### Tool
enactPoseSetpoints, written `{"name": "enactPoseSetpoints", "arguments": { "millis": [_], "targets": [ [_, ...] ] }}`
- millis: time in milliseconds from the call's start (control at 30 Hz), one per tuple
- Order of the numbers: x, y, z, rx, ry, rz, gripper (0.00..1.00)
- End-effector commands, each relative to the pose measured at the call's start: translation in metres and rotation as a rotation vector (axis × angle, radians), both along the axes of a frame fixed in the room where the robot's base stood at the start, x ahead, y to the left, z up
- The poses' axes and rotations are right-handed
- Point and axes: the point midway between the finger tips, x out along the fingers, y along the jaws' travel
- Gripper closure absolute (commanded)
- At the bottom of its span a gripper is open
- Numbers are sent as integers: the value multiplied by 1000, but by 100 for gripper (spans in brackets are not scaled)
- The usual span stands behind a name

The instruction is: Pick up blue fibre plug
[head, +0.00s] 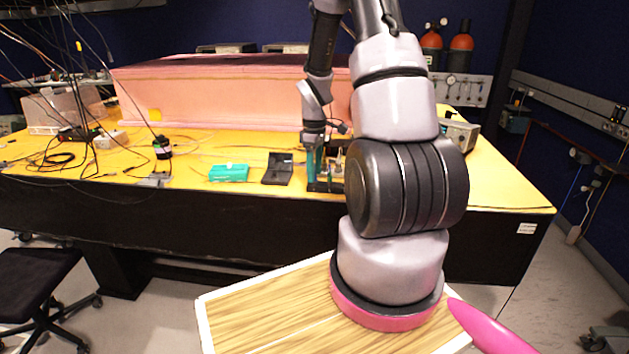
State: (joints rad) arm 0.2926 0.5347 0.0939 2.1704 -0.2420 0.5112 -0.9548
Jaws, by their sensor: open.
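I cannot make out a blue fibre plug for certain in the head view; it may be too small or hidden by my arm. My gripper (316,146) points down over the front edge of the yellow table (520,192), just above a small dark stand with teal parts (313,179). Its fingers are small here and partly merge with these parts. It is open, and I see nothing held in it. I cannot tell whether it touches anything.
Left of the gripper lie an open black case (278,169) and a teal box (229,173). A pink foam enclosure (205,95) stands behind. Cables hang and lie at the left. A grey instrument (461,134) stands at the right. A black chair (32,285) is at lower left.

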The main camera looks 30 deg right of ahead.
Motion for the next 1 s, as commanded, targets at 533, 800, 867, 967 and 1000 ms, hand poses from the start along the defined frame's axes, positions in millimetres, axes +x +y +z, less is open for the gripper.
{"name": "enactPoseSetpoints", "arguments": {
  "millis": [533, 800, 867, 967, 1000],
  "targets": [
    [1, 0, -19, -1, -2, -1, 90],
    [1, 0, -19, -1, -2, -1, 100],
    [1, 0, -18, -1, -2, -1, 100],
    [1, -1, -11, -1, -3, -1, 100],
    [2, -1, -6, -1, -5, -1, 100]
  ]
}}
